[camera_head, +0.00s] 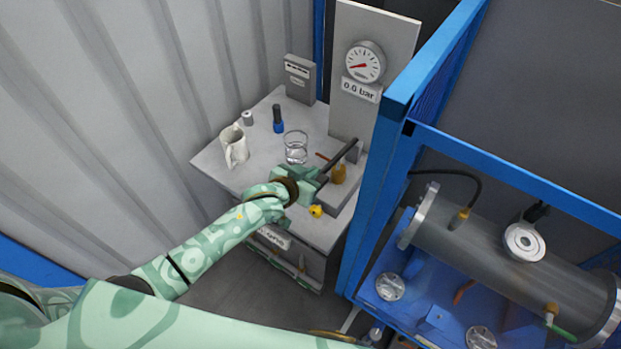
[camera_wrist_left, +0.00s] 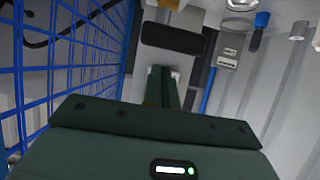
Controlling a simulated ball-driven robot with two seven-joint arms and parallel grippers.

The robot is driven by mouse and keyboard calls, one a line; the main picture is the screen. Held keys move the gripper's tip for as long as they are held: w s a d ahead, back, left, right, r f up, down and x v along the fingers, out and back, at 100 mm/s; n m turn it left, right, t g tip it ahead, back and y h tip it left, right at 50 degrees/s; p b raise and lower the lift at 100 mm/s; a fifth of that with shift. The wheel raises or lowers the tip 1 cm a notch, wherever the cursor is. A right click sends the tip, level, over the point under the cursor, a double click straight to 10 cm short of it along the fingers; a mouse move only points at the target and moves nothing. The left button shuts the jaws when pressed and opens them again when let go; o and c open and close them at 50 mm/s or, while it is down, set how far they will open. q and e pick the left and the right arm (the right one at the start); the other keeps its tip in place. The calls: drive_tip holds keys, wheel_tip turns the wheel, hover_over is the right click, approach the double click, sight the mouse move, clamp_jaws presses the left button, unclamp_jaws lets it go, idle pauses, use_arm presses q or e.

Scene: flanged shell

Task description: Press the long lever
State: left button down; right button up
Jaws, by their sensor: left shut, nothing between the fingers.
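The long lever (camera_head: 344,157) is a dark bar slanting up to the right over the grey pump block on the bench. In the left wrist view a dark, rounded bar that looks like the lever (camera_wrist_left: 173,39) lies across, beyond the fingertips. My left gripper (camera_head: 321,179) is at the lever's lower left end, shut with nothing between its fingers. Its fingers (camera_wrist_left: 163,76) also show in the left wrist view. I cannot tell whether they touch the lever. The gauge (camera_head: 365,63) above reads 0.0 bar. My right gripper is not in view.
A white jug (camera_head: 234,147), a glass beaker (camera_head: 296,147) and a blue-based bottle (camera_head: 278,120) stand on the bench (camera_head: 215,160), left of the lever. A blue frame (camera_head: 384,170) rises close on the right, with a grey flanged shell (camera_head: 490,255) behind it.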

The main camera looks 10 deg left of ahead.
use_arm(q)
drive_tip(key=shift+s+a+f, duration=0.1)
drive_tip(key=shift+s+f, duration=0.1)
drive_tip(key=shift+f, duration=0.55)
drive_tip(key=shift+f, duration=0.1)
